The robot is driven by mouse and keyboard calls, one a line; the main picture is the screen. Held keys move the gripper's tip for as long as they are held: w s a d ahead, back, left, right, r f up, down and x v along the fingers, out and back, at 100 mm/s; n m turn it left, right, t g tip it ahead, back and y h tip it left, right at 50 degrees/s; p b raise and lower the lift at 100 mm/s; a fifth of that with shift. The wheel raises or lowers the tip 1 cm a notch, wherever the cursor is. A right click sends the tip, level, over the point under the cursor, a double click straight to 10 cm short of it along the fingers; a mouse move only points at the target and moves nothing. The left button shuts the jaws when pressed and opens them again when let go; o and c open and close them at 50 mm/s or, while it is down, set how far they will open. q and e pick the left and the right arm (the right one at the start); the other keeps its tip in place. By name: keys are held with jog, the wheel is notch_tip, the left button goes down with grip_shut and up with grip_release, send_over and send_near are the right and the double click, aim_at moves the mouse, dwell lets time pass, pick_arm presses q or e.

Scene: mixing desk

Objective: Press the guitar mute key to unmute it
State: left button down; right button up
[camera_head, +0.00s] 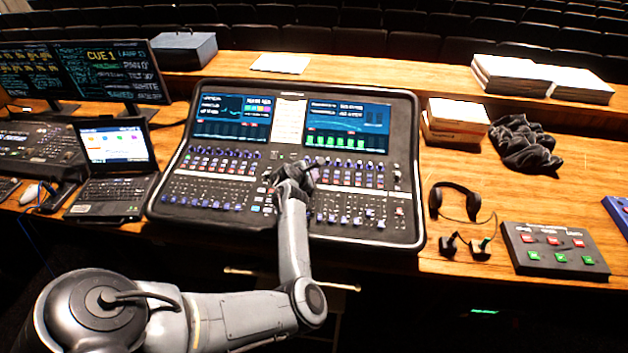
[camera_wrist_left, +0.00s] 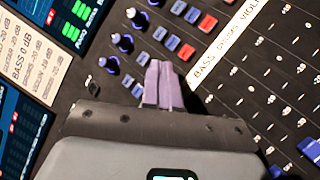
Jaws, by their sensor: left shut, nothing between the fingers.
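The mixing console (camera_head: 160,207) stands mid-desk with lit screens, rows of knobs, coloured keys and faders. My left gripper (camera_head: 314,170) is over the middle of its panel. In the left wrist view its two pale purple fingers (camera_wrist_left: 158,75) are together, empty, beside a column of blue-ringed knobs. Just past the fingertips are a red key (camera_wrist_left: 186,52) and blue keys (camera_wrist_left: 172,42), by a white label strip (camera_wrist_left: 222,48) reading BASS and VIOL. I cannot read a guitar label, so cannot tell which key is the guitar mute; the gripper hides part of the panel. My right gripper is not in view.
A laptop (camera_head: 112,160) and monitors (camera_head: 110,72) stand left of the console. Headphones (camera_head: 456,200), a small box with red and green buttons (camera_head: 555,250), a dark cloth (camera_head: 525,143) and stacked papers (camera_head: 510,77) lie to the right.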

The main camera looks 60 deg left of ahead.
pick_arm(q)
jog(key=shift+r, duration=0.1)
jog(key=shift+r+p, duration=0.6)
jog(key=shift+p, duration=0.1)
jog(key=shift+r, duration=0.1)
jog(key=r+p, duration=0.4)
jog(key=shift+s+d+r, duration=0.25)
jog(key=shift+r, duration=0.1)
dwell(0.3)
